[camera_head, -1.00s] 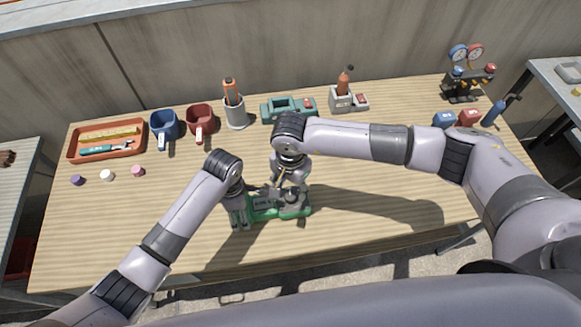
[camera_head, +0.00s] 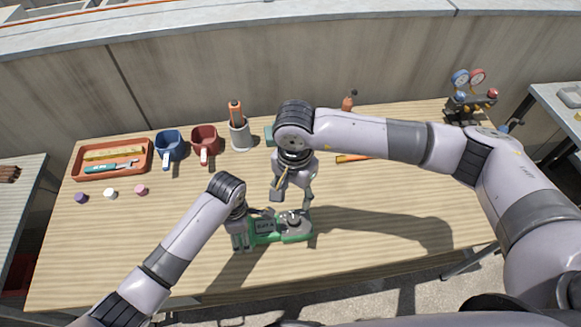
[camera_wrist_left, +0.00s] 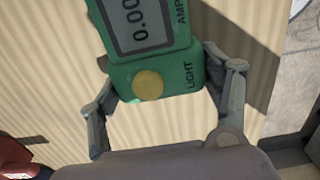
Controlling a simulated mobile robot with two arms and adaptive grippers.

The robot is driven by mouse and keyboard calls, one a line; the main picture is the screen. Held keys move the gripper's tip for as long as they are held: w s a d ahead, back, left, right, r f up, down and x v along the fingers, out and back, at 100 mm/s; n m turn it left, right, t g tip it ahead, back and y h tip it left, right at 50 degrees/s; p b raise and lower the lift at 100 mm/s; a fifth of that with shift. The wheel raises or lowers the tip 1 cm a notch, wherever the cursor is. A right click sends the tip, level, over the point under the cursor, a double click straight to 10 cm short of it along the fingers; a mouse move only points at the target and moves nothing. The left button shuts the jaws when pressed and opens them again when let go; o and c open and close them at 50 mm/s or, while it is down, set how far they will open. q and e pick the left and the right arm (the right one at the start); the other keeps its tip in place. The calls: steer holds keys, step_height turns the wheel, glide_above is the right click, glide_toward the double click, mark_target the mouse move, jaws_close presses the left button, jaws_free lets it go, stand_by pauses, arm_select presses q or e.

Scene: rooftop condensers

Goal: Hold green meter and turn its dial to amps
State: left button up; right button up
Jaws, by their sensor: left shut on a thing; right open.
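The green meter (camera_head: 266,238) lies on the wooden table near its front edge. Its round grey dial (camera_head: 293,221) is at the right end and its display (camera_head: 265,227) faces up. My left gripper (camera_head: 243,238) is shut on the meter's left end. In the left wrist view, the fingers flank the meter (camera_wrist_left: 190,75), whose display (camera_wrist_left: 140,22) reads 0.00, beside a label beginning AMP. A yellow button (camera_wrist_left: 148,85) sits near the word LIGHT. My right gripper (camera_head: 291,198) is open and empty, just above the dial and apart from it. The dial's pointer is too small to read.
Small caps lie before the tray. A gauge set (camera_head: 469,100) stands back right. The left front table is clear.

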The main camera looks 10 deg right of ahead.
arm_select(q)
steer(key=o, duration=1.7)
steer(key=shift+c, duration=0.2)
steer(key=shift+o, duration=0.6)
step_height(320, 180, up, 9)
steer(key=p, duration=1.1)
steer(key=shift+r+p, duration=0.1)
steer(key=shift+p, duration=0.3)
